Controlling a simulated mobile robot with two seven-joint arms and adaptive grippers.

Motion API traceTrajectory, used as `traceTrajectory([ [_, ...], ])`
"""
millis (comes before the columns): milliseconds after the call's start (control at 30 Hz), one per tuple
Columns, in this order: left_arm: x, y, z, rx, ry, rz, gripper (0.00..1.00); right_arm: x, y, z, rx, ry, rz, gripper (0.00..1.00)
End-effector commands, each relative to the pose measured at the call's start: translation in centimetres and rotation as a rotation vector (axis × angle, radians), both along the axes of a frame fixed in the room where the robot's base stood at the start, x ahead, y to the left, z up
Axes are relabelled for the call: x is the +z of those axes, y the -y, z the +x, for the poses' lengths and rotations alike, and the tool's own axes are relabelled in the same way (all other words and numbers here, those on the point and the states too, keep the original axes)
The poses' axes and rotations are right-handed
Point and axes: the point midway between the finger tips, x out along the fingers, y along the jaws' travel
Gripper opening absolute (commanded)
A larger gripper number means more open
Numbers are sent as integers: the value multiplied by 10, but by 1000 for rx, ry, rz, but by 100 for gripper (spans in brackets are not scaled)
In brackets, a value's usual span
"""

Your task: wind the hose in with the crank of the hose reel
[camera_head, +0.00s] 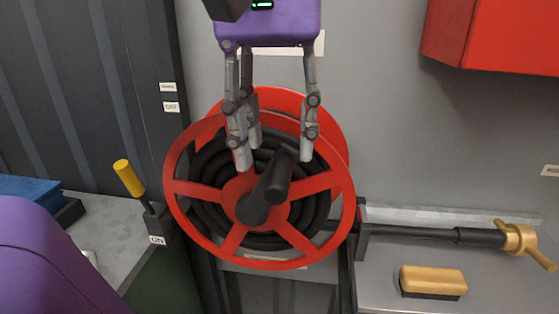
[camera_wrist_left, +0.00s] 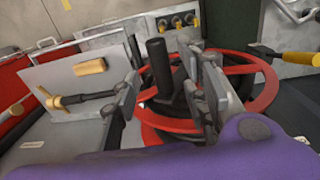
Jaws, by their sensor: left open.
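The red hose reel (camera_head: 345,215) carries coils of black hose (camera_head: 205,205) and faces me; it also shows in the left wrist view (camera_wrist_left: 265,95). Its dark crank (camera_head: 253,206) sits at the hub, with the handle (camera_head: 280,178) sticking out toward me and up to the right. My left gripper (camera_head: 273,158) is open, fingers pointing down in front of the reel's upper part, around the handle's upper end. In the left wrist view the handle (camera_wrist_left: 158,65) stands between the spread fingers; I cannot tell whether they touch it. My right gripper is not in view.
A brass nozzle (camera_head: 520,238) on a dark pipe lies right of the reel, above a yellow block (camera_head: 433,281). A yellow-handled lever (camera_head: 129,178) stands left by the ON label. A red box (camera_head: 495,35) overhangs at upper right.

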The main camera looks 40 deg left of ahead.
Motion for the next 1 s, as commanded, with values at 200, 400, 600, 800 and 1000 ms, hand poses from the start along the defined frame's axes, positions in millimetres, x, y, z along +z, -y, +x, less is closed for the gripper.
traceTrajectory([
  [200,-32,1,0,1,-2,0,40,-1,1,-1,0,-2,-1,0],
  [400,-42,1,1,1,0,0,40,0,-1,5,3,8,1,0],
  [600,-42,1,1,1,0,-1,40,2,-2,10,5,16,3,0],
  [800,-42,1,1,1,0,-1,15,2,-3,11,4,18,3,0],
  [1000,-42,1,1,1,0,-1,0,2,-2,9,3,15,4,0],
])
